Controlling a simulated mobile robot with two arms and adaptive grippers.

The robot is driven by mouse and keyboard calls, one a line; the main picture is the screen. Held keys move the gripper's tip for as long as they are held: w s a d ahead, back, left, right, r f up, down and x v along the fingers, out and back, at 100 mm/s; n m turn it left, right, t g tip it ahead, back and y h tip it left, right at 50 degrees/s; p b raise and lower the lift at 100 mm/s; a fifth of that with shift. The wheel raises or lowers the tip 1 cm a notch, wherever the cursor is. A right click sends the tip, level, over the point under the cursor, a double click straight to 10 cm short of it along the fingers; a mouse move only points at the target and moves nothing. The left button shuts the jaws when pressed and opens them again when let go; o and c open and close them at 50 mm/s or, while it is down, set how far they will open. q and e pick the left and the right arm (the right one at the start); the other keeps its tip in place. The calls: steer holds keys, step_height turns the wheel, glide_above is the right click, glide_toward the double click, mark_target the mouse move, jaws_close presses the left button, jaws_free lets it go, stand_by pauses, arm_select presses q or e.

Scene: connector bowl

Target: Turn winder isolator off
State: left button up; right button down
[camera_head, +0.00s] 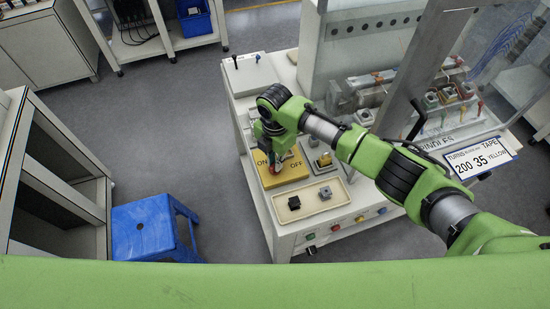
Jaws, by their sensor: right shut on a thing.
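The winder isolator is a yellow plate (295,174) with the words ON at its left and OFF at its right, on the front left of the white machine's top. My right arm comes in from the lower right and reaches down over it. My right gripper (274,162) is at the plate, beside the ON word, and is shut on the isolator's red handle. The gripper's dark body hides most of the handle, so its exact angle cannot be told. My left gripper is not in view.
A beige tray (327,202) with two small blocks lies in front of the plate. A clear guard and spindles (450,95) stand behind to the right. Coloured buttons (359,219) line the machine's front. A blue stool (143,227) stands on the floor at left.

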steer(key=m+p, duration=0.1)
steer(key=m, duration=0.2)
steer(key=m+p, duration=0.1)
steer(key=m, duration=0.2)
steer(key=shift+w+r, duration=0.15)
stand_by(0.6)
steer(key=c, duration=2.1)
jaws_free()
step_height(320, 180, up, 12)
steer(key=shift+f, duration=0.1)
